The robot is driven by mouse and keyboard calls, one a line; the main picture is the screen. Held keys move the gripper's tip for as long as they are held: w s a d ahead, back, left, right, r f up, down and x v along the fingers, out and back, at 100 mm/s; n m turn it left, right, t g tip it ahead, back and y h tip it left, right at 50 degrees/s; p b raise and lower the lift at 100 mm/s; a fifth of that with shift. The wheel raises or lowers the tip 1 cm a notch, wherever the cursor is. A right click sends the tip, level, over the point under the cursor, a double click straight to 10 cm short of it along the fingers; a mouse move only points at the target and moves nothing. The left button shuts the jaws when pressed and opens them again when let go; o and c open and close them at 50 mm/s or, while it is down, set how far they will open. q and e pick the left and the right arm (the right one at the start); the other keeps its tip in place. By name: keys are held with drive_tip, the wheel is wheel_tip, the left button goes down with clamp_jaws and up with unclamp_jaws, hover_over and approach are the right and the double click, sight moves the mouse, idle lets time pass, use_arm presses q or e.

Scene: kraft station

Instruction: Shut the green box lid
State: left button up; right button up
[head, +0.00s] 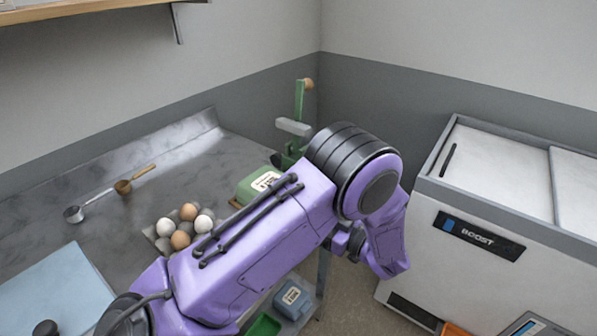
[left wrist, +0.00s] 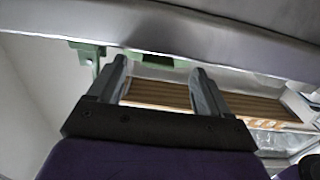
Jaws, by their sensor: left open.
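A green box (head: 255,185) with a white label stands at the table's far right edge, partly hidden behind my left arm. Its lid state is unclear. Another green container (head: 262,326) shows below the table at the bottom of the head view, beside a labelled blue box (head: 292,299). It looks open, but my arm hides part of it. My left gripper is open and empty in the left wrist view (left wrist: 160,75), below a grey edge. In the head view, the arm bends down past the table's right side and mostly hides the gripper. My right gripper is out of view.
An egg tray (head: 152,233) holds several eggs on the grey table (head: 110,222). A tall green stand (head: 299,104) rises at the back. A white freezer (head: 410,255) is on the right. Wooden slats (left wrist: 160,94) show beyond my left fingers.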

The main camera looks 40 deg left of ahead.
use_arm(q)
drive_tip(key=d, duration=0.4)
drive_tip(key=shift+w+d+b, duration=0.25)
drive_tip(key=shift+b, duration=0.1)
drive_tip(key=a+p, duration=0.1)
drive_tip(key=a, duration=0.2)
drive_tip(key=a+p, duration=0.1)
drive_tip(key=a, duration=0.2)
drive_tip(key=s+a, duration=0.1)
drive_tip(key=a, duration=0.2)
drive_tip(key=shift+a+r+p, duration=0.15)
drive_tip(key=shift+a+p, duration=0.1)
drive_tip(key=shift+p, duration=0.15)
drive_tip(key=shift+s+a, duration=0.1)
drive_tip(key=shift+a, duration=0.3)
